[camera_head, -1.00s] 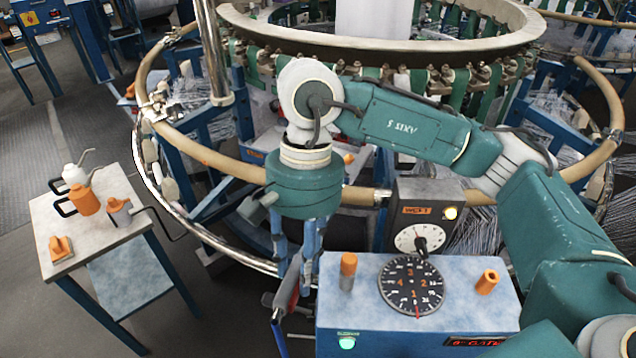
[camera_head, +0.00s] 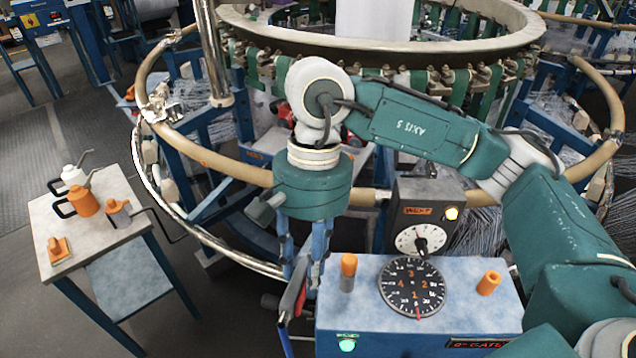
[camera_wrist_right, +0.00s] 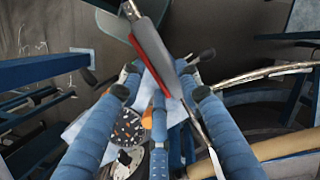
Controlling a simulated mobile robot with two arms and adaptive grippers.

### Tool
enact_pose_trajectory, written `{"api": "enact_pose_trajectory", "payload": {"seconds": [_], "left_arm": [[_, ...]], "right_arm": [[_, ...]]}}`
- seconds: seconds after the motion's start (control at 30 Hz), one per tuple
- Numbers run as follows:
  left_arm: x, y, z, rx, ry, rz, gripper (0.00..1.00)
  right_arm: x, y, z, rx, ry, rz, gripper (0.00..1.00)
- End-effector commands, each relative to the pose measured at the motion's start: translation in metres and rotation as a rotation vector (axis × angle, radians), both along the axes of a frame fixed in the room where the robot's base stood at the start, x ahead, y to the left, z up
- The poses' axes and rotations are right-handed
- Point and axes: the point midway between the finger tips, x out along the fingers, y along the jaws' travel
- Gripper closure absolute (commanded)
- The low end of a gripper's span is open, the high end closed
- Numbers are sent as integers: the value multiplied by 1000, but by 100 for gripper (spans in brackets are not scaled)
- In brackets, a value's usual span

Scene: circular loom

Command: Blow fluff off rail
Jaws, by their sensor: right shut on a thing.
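My right gripper (camera_head: 302,275) hangs pointing down in front of the loom, left of the blue control box. Its two blue fingers are shut on a grey and red tool (camera_head: 292,298). In the right wrist view the tool (camera_wrist_right: 155,50) lies between the fingertips (camera_wrist_right: 162,85), with a blue textured part (camera_wrist_right: 160,115) behind. Its exact type is hard to tell. The tan ring rail (camera_head: 225,168) curves around the loom, behind and above the gripper. A pale clump (camera_head: 160,105) sits at the rail's left side; I cannot tell whether it is fluff or a fitting. My left gripper is out of view.
The blue control box (camera_head: 470,305) with a black dial (camera_head: 412,287) stands front centre. A grey dial unit (camera_head: 430,205) stands behind it. A side table (camera_head: 95,240) at left bears a white can (camera_head: 73,176), orange cans (camera_head: 84,203) and an orange block (camera_head: 59,249). Floor is open at far left.

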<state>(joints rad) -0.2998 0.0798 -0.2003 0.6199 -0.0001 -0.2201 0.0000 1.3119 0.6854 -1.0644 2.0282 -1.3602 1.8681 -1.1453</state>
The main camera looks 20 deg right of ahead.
Motion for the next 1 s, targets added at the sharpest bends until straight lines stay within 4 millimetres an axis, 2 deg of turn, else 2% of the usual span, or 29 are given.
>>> {"api": "enact_pose_trajectory", "payload": {"seconds": [0.7,0.73,0.87,1.0], "left_arm": [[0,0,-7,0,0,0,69],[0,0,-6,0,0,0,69],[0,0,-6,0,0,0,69],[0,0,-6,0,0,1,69]], "right_arm": [[13,18,0,1,-1,1,100],[13,18,0,1,-1,0,73],[13,17,0,1,-1,0,99],[13,17,0,1,-1,0,100]]}}
